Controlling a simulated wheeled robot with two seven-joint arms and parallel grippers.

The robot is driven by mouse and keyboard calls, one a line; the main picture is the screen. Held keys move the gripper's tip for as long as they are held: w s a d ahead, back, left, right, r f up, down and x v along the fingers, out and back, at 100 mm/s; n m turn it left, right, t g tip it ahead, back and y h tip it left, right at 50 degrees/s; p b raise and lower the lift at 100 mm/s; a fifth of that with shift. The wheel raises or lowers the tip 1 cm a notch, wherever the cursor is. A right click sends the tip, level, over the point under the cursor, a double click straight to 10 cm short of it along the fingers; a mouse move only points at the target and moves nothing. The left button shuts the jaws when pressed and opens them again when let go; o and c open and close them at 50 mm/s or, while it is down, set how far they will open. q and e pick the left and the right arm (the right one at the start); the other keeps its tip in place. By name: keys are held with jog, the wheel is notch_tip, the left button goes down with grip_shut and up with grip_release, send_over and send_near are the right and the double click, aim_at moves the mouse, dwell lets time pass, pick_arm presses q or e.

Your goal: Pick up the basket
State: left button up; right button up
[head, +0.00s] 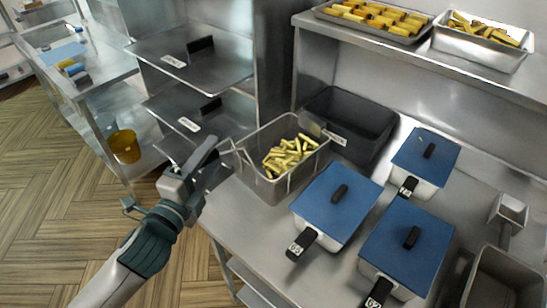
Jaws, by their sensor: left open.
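A grey metal basket (243,145) filled with yellow fries (288,156) stands on the steel counter, at the middle of the head view. A thin bracket or handle shows on its left side. My left gripper (213,152) is just left of the basket, its fingers pointing toward that side. It is open and holds nothing that I can see. Whether a fingertip touches the basket's handle cannot be told. My right gripper is not in view.
An empty dark bin (345,112) stands behind the basket. Several blue-lidded pans (338,200) crowd the counter to the right. A shelf with trays of fried food (375,22) overhangs the back. Steel shelves (190,62) stand at the left, above open floor (50,190).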

pick_arm(q)
grip_shut()
jog(key=shift+r, duration=0.15)
dwell(0.4)
jog(key=shift+r, duration=0.55)
notch_tip(320, 180, up, 4)
jog(key=shift+f, duration=0.25)
notch_tip(320, 180, up, 3)
jog(key=p, duration=0.2)
jog(key=shift+r+p, duration=0.2)
jog(key=shift+p, duration=0.2)
jog(key=shift+r+p, duration=0.9)
